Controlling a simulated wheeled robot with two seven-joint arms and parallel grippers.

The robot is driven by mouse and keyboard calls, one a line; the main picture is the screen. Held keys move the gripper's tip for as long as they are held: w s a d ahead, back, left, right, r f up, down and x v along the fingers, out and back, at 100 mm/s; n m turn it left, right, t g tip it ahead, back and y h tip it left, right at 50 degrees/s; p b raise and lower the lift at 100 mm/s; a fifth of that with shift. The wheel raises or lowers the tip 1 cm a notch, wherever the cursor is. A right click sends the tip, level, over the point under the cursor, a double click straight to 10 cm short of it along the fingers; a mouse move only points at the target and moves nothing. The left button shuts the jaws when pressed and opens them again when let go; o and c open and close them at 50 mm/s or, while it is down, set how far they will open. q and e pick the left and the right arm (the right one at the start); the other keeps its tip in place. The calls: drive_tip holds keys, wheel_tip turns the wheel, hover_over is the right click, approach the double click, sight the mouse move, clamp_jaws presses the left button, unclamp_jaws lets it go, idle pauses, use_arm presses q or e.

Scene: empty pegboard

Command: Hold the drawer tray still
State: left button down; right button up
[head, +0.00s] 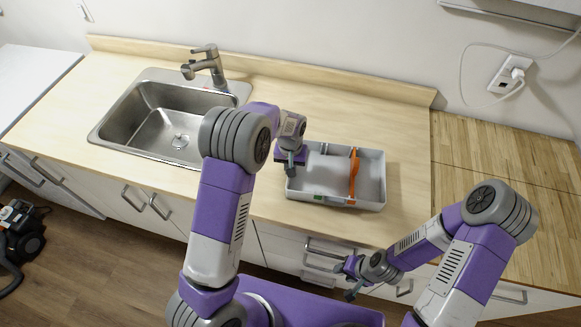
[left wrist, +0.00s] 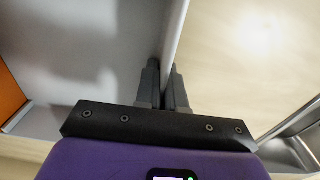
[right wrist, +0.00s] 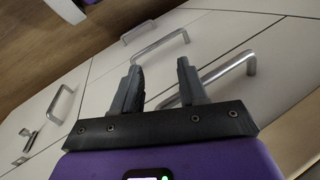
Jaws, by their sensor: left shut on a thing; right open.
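The grey drawer tray (head: 368,190) sits on the wooden counter, right of the sink. My left gripper (head: 291,168) is at the tray's left wall. In the left wrist view its two fingers (left wrist: 164,88) are shut on that wall (left wrist: 174,35), one on each side. My right gripper (head: 348,282) is open and empty in front of the cabinet fronts, below the counter edge. In the right wrist view its fingers (right wrist: 160,80) stand apart before the drawer handles (right wrist: 222,75).
The sink (head: 165,120) with its faucet (head: 207,65) is to the left of the tray. The counter (head: 395,125) around the tray is mostly clear. A wall outlet (head: 508,75) with a cord is at the back right. A dark machine (head: 20,230) stands on the floor at left.

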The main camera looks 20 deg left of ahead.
idle(0.3)
drive_tip(key=shift+o, duration=0.6)
drive_tip(key=shift+a, duration=0.1)
